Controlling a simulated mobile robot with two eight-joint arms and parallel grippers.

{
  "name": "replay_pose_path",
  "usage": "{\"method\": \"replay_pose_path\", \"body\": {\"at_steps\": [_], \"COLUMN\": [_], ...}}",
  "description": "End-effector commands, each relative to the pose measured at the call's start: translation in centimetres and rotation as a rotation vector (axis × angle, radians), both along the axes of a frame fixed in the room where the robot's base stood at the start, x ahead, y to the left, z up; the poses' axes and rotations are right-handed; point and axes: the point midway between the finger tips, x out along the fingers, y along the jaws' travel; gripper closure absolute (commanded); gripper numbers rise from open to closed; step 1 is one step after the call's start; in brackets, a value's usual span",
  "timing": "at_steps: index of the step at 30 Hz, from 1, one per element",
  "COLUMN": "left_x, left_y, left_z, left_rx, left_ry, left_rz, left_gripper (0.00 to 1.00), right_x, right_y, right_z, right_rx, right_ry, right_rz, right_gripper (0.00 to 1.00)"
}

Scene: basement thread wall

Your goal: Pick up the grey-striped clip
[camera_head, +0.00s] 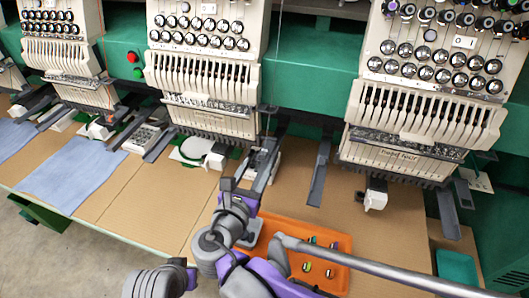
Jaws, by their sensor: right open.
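An orange tray (341,284) lies on the tan tabletop, partly hidden behind my arm. Several small clip-like pieces lie in it, among them one at the front (307,267) and one to its right (329,273). They are too small for me to tell which is grey-striped. My right gripper (243,181) is open and empty, above the table to the left of the tray and close to the machine's dark bracket. It is apart from the pieces. My left gripper does not show.
White embroidery machine heads (211,70) line the back, with dark brackets (319,172) reaching over the table. Blue cloth (72,178) lies at the left. A teal tray (456,268) is at the right. A long grey bar (400,276) crosses in front of the orange tray.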

Motion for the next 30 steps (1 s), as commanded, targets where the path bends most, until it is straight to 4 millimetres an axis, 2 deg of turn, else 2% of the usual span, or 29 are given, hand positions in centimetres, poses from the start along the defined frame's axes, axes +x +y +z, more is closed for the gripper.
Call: {"method": "replay_pose_path", "body": {"at_steps": [4,12,21,23,30], "left_x": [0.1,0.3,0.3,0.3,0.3], "left_y": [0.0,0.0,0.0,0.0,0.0], "left_z": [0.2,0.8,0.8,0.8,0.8], "left_rx": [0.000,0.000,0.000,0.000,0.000], "left_ry": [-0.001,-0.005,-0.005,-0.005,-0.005], "left_rz": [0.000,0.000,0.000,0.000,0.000], "left_gripper": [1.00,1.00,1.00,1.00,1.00], "right_x": [1.1,4.8,5.3,5.3,5.3], "right_y": [-0.4,-1.4,-1.5,-1.5,-1.5], "right_z": [-0.1,-0.6,-0.8,-0.8,-0.8], "right_rx": [0.001,0.002,0.002,0.002,0.002], "right_ry": [0.000,0.000,0.000,0.000,0.000], "right_rz": [-0.002,-0.003,0.000,0.000,0.000], "right_gripper": [0.44,0.44,0.44,0.53,0.97]}}
